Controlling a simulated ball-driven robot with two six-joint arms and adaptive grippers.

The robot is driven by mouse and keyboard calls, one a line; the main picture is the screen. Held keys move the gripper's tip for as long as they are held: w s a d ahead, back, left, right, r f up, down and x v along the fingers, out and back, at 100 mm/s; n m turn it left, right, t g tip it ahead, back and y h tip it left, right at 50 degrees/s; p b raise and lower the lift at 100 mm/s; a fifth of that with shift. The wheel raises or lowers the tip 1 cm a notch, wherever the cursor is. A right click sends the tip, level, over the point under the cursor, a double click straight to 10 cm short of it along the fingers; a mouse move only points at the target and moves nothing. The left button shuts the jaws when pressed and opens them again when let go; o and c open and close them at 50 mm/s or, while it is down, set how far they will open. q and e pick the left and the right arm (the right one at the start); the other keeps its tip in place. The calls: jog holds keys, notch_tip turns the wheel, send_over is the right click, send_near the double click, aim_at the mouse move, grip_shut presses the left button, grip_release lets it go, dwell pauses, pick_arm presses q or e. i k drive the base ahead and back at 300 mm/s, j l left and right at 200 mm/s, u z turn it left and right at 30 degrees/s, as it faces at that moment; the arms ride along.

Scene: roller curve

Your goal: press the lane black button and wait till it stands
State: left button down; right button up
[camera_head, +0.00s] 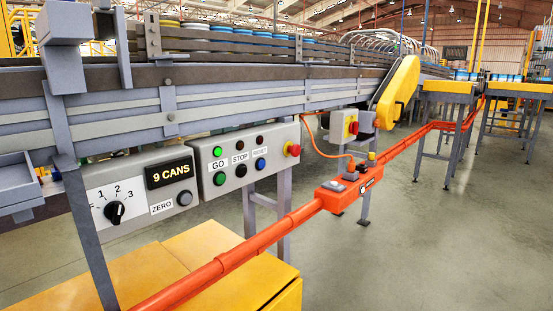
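The grey lane panel (249,156) hangs below the conveyor near the middle of the view. Its black button (241,171) sits under the STOP label, between a green button (219,179) under GO and a blue button (261,163). Above the GO label a green lamp (218,152) is lit; the lamps above the other two buttons look dark. The conveyor (230,75) carries cans with blue and yellow tops. One frame does not show whether they move. Neither of my grippers is in view, and nothing covers the black button.
A left panel (145,191) has a dial and reads 9 CANS. A red mushroom button (292,150) is at the lane panel's right end. An orange rail (245,249) with a switch box (349,190) crosses in front. A yellow box (215,270) stands below; floor at right is clear.

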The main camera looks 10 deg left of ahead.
aim_at(243, 171)
jog(key=i+l, duration=0.35)
jog(key=i+l+u, duration=0.1)
jog(key=i+l, duration=0.25)
jog(key=l, duration=0.25)
jog(key=i+l, duration=0.35)
jog(key=l, duration=0.15)
jog(key=u, duration=0.05)
